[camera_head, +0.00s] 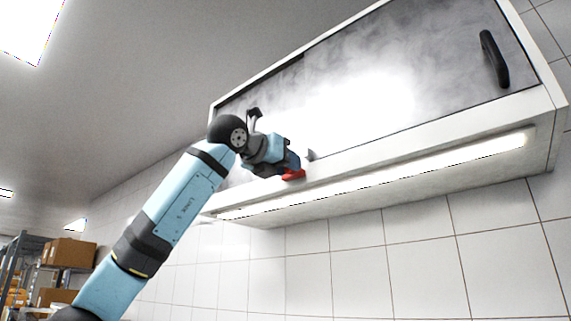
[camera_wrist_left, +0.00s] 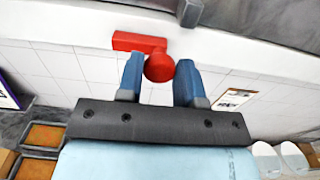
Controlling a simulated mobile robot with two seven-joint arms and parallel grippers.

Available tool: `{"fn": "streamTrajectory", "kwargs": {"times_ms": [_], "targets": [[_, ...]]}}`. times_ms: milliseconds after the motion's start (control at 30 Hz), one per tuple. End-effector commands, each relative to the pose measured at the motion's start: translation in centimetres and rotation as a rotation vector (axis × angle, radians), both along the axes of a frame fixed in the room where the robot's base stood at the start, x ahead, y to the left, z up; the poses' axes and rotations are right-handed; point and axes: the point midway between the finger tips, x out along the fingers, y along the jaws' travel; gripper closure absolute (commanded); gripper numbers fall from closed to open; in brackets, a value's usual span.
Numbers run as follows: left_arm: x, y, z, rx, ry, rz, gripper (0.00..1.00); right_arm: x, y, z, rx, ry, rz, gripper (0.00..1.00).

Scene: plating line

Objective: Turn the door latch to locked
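The red door latch (camera_wrist_left: 140,42) is on the white lower frame of a wall cabinet. In the left wrist view it has a bar pointing left and a round knob. In the head view, its red part (camera_head: 293,174) shows at the tip of my left gripper (camera_head: 290,168). In the left wrist view, the blue fingers of my left gripper (camera_wrist_left: 160,78) stand on both sides of the knob, close against it. The grey cabinet door (camera_head: 430,70) looks closed. My right gripper is in neither view.
A small grey piece (camera_head: 310,154) sits on the frame just right of the latch; it also shows in the left wrist view (camera_wrist_left: 190,12). A black handle (camera_head: 494,58) is at the door's right. A light strip (camera_head: 400,172) runs below. Shelving with boxes (camera_head: 66,252) stands at lower left.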

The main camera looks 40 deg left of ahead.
Motion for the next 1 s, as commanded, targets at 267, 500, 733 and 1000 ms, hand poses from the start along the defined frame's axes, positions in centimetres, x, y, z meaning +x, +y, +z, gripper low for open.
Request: {"fn": "streamTrajectory", "kwargs": {"times_ms": [267,500,733,1000], "targets": [[0.0,0.0,0.0,0.021,-0.002,0.000,0.90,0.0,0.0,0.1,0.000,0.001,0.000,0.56],[0.0,0.0,0.1,0.131,-0.010,0.001,0.90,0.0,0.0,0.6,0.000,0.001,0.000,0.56],[0.0,-0.1,0.2,0.326,-0.026,0.001,0.90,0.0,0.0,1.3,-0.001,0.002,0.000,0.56],[0.0,-0.2,0.2,0.583,-0.046,0.000,0.90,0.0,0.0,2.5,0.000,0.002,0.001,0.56]]}}
